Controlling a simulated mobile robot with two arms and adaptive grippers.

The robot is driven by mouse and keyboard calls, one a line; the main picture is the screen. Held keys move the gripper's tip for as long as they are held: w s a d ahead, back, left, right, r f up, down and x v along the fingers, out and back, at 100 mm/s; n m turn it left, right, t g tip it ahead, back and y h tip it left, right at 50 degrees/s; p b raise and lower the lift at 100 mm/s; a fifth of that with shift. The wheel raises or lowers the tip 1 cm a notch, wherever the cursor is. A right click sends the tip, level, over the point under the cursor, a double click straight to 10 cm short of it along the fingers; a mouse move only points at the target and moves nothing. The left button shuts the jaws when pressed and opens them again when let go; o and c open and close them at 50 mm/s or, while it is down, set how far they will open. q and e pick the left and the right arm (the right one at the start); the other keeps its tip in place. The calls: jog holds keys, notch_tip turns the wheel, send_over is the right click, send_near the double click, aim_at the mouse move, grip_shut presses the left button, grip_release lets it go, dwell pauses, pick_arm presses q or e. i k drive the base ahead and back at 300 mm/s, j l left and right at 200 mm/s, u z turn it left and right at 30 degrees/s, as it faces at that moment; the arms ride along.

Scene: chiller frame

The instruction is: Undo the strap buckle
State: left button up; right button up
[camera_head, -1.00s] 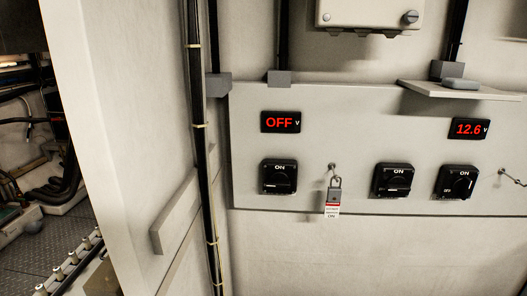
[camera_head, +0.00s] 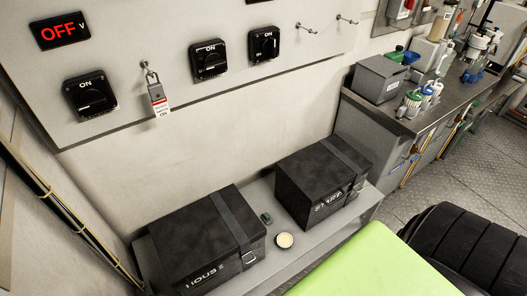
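Two black boxes stand on a grey shelf (camera_head: 300,258) against the wall. The left box (camera_head: 185,235) is lettered in white, apparently "HOUSE". A dark strap (camera_head: 234,217) runs over its top and down its front, with a small metal buckle (camera_head: 248,258) low on the front. The right box (camera_head: 312,178), which seems to read "START", has a strap (camera_head: 345,154) over its top and small metal fittings (camera_head: 357,188) on its front. Both straps lie flat over the boxes. The buckle details are too small to read. Neither of my grippers shows.
Above are switches (camera_head: 208,60), a padlock (camera_head: 157,97) with a tag and an "OFF" display (camera_head: 60,32). A cluttered counter (camera_head: 407,125) stands at right.

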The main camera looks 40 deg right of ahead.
aim_at(247, 258)
jog(key=z, duration=0.9)
